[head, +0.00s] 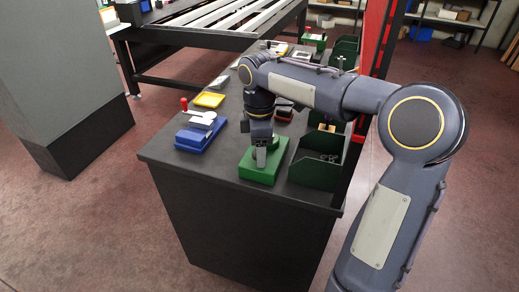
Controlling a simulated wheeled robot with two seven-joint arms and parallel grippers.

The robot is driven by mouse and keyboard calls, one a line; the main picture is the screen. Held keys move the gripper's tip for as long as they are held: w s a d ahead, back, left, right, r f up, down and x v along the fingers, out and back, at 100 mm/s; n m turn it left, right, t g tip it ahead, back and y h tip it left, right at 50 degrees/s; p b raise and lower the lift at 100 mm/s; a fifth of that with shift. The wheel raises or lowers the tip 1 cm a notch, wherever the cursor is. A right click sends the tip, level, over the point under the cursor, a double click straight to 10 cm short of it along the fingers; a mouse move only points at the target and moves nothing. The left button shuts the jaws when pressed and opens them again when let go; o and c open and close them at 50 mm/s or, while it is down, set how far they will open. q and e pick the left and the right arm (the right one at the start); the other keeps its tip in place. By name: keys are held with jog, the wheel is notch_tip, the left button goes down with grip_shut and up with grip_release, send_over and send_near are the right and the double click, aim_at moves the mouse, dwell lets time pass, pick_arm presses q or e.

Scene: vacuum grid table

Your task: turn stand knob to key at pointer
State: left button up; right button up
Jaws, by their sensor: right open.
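A green stand (248,175) sits at the near edge of the dark bench top. My right gripper (261,158) points down over its middle with its fingers low at the stand. The jaws are open, seen nearly edge-on. The knob on the stand is mostly hidden behind the gripper; I cannot tell whether the fingers touch it. The key mark and pointer are too small or hidden to make out. My left gripper is not in view.
Green open bins (318,170) stand close on the right, by a red post (378,40). The front left bench corner is clear.

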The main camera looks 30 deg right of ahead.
jog(key=shift+f, duration=0.1)
jog(key=c, duration=1)
jog(key=m+p, duration=0.1)
jog(key=m, duration=0.1)
jog(key=shift+m+p, duration=0.4)
jog(key=m+p, duration=0.1)
jog(key=m, duration=0.1)
jog(key=shift+m, duration=0.3)
jog(key=m+p, duration=0.1)
jog(key=m, duration=0.3)
jog(key=shift+m+p, duration=0.7)
jog(key=shift+m, duration=1.4)
